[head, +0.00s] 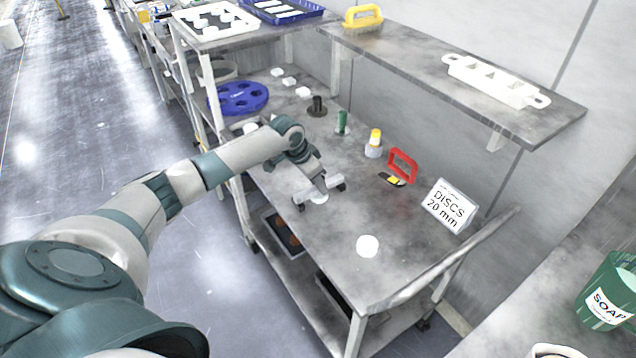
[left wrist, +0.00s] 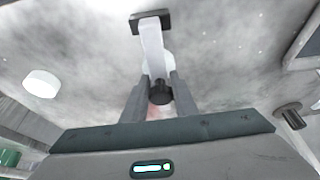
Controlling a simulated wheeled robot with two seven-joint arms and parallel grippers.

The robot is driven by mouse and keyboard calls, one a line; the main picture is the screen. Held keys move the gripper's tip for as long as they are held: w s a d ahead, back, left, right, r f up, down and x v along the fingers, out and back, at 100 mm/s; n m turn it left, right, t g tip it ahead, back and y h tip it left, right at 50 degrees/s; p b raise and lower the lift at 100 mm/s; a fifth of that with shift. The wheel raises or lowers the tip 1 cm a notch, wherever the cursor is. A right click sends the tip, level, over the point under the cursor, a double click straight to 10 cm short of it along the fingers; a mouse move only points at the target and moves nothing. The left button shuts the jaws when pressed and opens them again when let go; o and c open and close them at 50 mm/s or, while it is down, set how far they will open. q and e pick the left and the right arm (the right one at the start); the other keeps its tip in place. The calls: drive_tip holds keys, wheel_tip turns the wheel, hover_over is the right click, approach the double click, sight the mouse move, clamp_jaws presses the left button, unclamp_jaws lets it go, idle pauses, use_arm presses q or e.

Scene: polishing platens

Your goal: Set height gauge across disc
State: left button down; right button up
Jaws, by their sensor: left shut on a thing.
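My left gripper (head: 316,186) is shut on the height gauge, low over the shelf top. In the left wrist view the gauge is a white bar (left wrist: 152,45) with a dark foot (left wrist: 150,19) at its far end and a black knob (left wrist: 160,92) between my fingers (left wrist: 160,96). A white disc (left wrist: 169,66) shows partly behind the bar; I cannot tell whether the gauge touches it. In the head view the gauge's dark foot (head: 340,187) shows beside the gripper. Another white disc (head: 367,245) lies apart, nearer the front end. My right gripper is out of view.
A sign "DISCS 20 mm" (head: 449,206), a red-handled tool (head: 402,166), a yellow-topped piece (head: 374,143) and a green cylinder (head: 341,122) stand along the back. A blue wheel-shaped plate (head: 238,97) lies farther off. An upper shelf (head: 400,55) overhangs the back.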

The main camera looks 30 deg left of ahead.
use_arm(q)
drive_tip(key=shift+f, duration=0.2)
idle(0.5)
drive_tip(key=c, duration=1.3)
unclamp_jaws()
drive_tip(key=shift+c, duration=0.2)
drive_tip(key=shift+b+v, duration=0.35)
drive_tip(key=shift+v, duration=0.5)
drive_tip(key=b+v, duration=0.3)
drive_tip(key=v, duration=1.2)
drive_tip(key=shift+s+r, duration=0.25)
drive_tip(key=shift+r, duration=0.05)
drive_tip(key=shift+f, duration=0.1)
